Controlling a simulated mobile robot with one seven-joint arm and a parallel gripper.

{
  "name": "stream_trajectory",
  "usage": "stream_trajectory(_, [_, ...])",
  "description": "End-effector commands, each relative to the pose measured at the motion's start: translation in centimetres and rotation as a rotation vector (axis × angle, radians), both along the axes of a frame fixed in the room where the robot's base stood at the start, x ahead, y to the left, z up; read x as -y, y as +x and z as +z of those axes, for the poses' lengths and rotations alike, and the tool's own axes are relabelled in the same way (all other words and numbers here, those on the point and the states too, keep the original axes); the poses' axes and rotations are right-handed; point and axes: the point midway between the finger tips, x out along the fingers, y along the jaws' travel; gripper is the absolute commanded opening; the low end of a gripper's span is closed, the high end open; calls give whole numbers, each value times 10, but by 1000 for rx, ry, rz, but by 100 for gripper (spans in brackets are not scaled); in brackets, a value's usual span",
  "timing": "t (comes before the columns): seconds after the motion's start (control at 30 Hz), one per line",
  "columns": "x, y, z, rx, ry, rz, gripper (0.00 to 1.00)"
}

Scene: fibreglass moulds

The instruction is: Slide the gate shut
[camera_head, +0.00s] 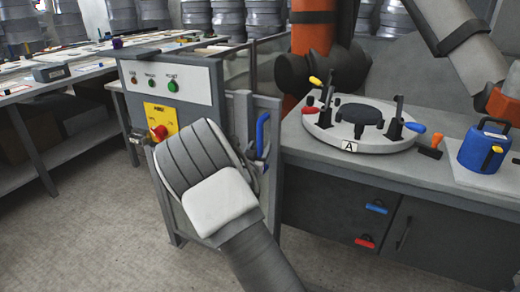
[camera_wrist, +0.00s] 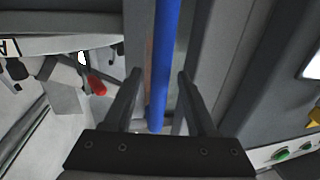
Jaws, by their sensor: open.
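The gate appears as a grey framed panel (camera_head: 272,107) between the control cabinet and the workbench. Its upright blue handle (camera_head: 262,133) faces me. In the wrist view the blue handle (camera_wrist: 164,50) runs between the two dark fingers of my gripper (camera_wrist: 159,78). The fingers stand apart on either side of it, with a gap showing on both sides. In the head view my gripper (camera_head: 254,170) is mostly hidden behind my arm, close to the handle's lower end. How far the gate stands open is hard to tell.
The control cabinet (camera_head: 175,83) with buttons and a red knob (camera_head: 159,132) is left of the gate. The workbench (camera_head: 440,172) on the right carries a round clamp fixture (camera_head: 360,123) marked A and a blue pot (camera_head: 484,148). Open floor (camera_head: 80,230) lies at the left.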

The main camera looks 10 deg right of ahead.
Motion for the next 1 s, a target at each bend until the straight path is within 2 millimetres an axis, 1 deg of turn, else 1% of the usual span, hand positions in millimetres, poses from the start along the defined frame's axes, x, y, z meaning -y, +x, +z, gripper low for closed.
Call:
stream_trajectory(0.17, [4,9,0,0,0,0,57])
stream_trajectory(0.43, [5,9,0,-1,0,0,57])
stream_trajectory(0.73, [5,9,0,-1,0,0,3])
stream_trajectory(0.77, [5,9,0,-1,0,0,0])
stream_trajectory(1.0, [5,9,0,-1,0,0,0])
